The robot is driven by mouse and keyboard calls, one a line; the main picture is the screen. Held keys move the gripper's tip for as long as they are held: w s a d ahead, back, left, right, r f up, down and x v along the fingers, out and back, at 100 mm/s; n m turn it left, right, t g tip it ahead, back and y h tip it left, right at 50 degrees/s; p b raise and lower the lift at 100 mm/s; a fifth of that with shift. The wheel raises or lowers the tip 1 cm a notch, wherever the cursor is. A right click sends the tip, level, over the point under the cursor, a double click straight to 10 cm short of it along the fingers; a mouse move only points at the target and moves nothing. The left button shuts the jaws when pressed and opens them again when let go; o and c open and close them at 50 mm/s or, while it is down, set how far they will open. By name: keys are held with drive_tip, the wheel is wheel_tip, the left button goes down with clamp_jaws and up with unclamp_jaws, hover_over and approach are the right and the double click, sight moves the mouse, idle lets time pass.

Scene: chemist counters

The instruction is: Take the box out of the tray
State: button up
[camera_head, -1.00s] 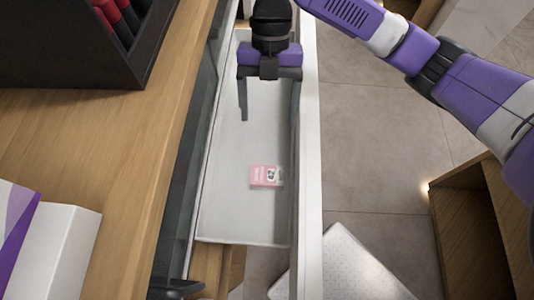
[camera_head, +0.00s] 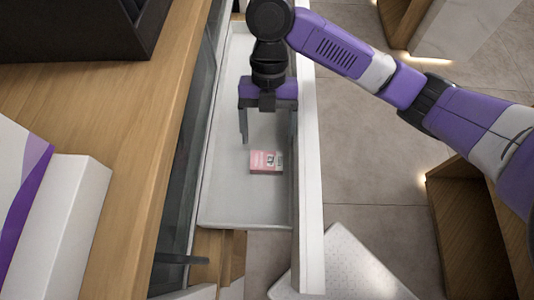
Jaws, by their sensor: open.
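A small pink and white box (camera_head: 264,162) lies on the floor of a long white tray (camera_head: 225,205), near its right side. My gripper (camera_head: 267,140) hangs over the tray with its fingers pointing down. Its two fingers are spread apart and nothing is between them. The fingertips are close to the box, just above it in the picture; I cannot tell their exact height over it.
A white rail (camera_head: 311,215) runs along the tray's right side. A wooden counter (camera_head: 125,140) with a dark holder (camera_head: 85,30) and a white and purple carton (camera_head: 75,215) is on the left. A wooden shelf (camera_head: 465,230) stands at the right.

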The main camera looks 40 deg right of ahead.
sight(267, 157)
drive_tip(key=shift+p+x, duration=0.5)
drive_tip(key=shift+x, duration=2.6)
drive_tip(key=shift+w+d+f, duration=0.15)
drive_tip(key=shift+w+d, duration=0.05)
drive_tip(key=shift+c, duration=0.2)
drive_tip(key=c, duration=1)
